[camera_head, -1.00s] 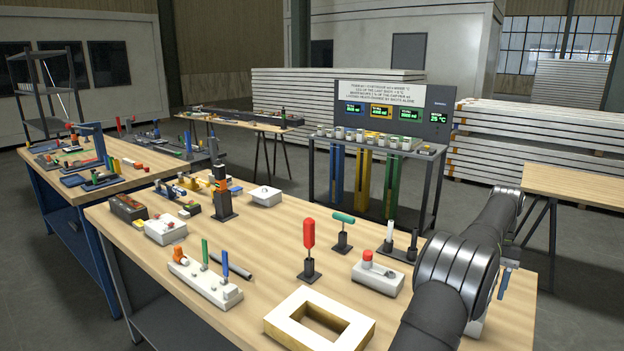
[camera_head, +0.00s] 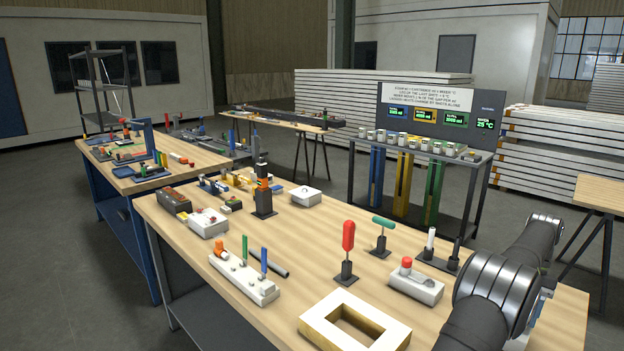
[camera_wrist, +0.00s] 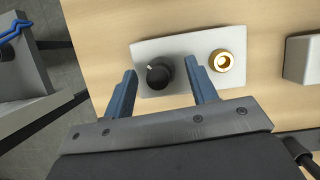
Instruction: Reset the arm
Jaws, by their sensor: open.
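My gripper (camera_wrist: 160,66) is open in the wrist view, with two blue fingers spread apart. A black round knob (camera_wrist: 158,74) shows between the fingertips; I cannot tell whether either finger touches it. The knob is on a pale grey plate (camera_wrist: 187,46), with a brass ring fitting (camera_wrist: 223,61) just right of the right finger. In the head view my dark arm comes in at the lower right over the workbench (camera_head: 290,235), and it hides most of the gripper and the plate.
A white block with a red button (camera_head: 416,287), a red-handled tool on a stand (camera_head: 348,240) and a white rectangular frame (camera_head: 318,324) stand left of my arm. A pale block (camera_wrist: 300,58) lies right of the plate. Bare wood lies between things.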

